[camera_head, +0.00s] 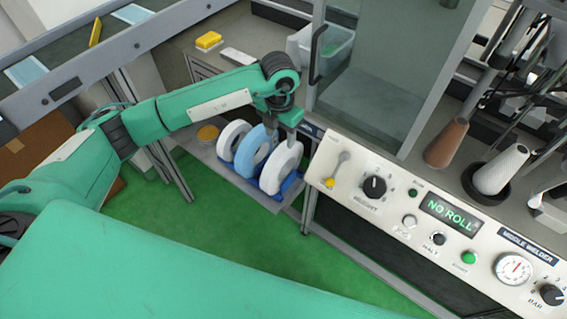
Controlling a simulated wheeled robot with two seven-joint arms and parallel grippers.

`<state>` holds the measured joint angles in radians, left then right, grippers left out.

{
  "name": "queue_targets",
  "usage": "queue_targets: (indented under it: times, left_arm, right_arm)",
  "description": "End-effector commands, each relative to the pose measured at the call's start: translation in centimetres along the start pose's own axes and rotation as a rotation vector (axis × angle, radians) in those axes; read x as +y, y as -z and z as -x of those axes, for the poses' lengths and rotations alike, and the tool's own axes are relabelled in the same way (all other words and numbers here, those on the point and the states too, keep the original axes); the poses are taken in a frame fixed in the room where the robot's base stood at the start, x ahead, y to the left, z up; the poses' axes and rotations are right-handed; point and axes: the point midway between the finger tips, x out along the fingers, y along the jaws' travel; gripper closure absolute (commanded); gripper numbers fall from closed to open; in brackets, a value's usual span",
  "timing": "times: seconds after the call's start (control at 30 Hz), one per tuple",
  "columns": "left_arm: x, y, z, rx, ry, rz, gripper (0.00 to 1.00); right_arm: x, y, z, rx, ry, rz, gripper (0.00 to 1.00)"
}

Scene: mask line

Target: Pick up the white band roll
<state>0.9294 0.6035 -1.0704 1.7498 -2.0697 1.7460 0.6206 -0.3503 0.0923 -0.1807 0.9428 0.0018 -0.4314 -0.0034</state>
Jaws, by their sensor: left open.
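Three rolls stand on edge in a row on a low shelf (217,158) beside the machine. One roll is white (231,140) at the left, a light blue roll (255,150) is in the middle, and a white roll (281,168) is at the right, in a blue holder (291,188). My left gripper (283,135) points down over the top of the blue and right white rolls, with its jaws open. One finger hides part of the blue roll's top. I cannot tell whether the fingers touch either roll. My right gripper is out of view.
The machine's control panel (430,215), with a "NO ROLL" display (450,215), lies just right of the rolls. A clear guard panel (390,75) rises behind it. A rail (135,45) crosses the upper left. Brown (446,142) and white (500,168) cones stand at the right.

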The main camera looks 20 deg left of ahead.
Motion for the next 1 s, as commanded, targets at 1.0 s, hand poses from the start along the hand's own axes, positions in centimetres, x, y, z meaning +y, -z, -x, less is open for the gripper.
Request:
queue_targets:
  times: [1.0]
  left_arm:
    - [-0.5, -0.5, -8.8, 0.000, 0.002, -0.001, 0.53]
  right_arm:
    - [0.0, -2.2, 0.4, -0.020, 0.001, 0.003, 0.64]
